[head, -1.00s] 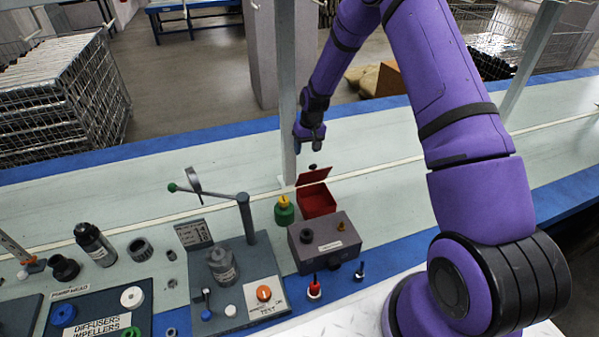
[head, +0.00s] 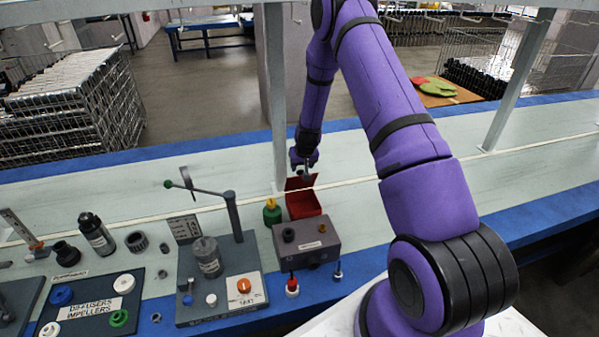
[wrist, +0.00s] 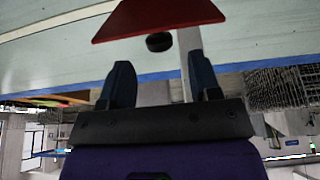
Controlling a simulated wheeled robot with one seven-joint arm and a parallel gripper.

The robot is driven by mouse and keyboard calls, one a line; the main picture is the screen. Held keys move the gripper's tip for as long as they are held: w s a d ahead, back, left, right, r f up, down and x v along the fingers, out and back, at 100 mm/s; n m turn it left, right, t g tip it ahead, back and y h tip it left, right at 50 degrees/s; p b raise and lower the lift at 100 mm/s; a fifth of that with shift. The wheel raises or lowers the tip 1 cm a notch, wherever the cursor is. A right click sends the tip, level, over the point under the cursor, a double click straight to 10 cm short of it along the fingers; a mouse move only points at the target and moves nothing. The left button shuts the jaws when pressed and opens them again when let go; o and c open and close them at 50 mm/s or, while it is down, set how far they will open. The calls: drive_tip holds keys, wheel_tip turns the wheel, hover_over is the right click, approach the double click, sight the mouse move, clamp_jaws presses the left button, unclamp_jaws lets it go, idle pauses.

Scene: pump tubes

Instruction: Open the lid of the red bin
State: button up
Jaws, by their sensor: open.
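The red bin (head: 318,211) stands on the bench, its inside in view. Its red lid (head: 294,184) stands raised at the bin's back edge. The lid also shows in the wrist view (wrist: 150,18), with a round black knob (wrist: 158,42) beside its edge. My gripper (head: 305,165) is just behind and above the lid in the head view, partly overlapping it. In the wrist view my gripper (wrist: 162,75) has its two fingers apart, with the knob beyond the gap between them. Nothing is held. I cannot tell whether a finger touches the lid.
A grey-brown box (head: 305,239) stands in front of the bin. A green and yellow part (head: 272,212) stands close at the bin's left. A test stand with a lever (head: 231,207) is further left. A white post (head: 275,120) rises behind. The bench right of the bin is clear.

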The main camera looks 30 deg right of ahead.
sight(300, 179)
drive_tip(key=shift+x, duration=2.4)
drive_tip(key=shift+d, duration=0.1)
clamp_jaws()
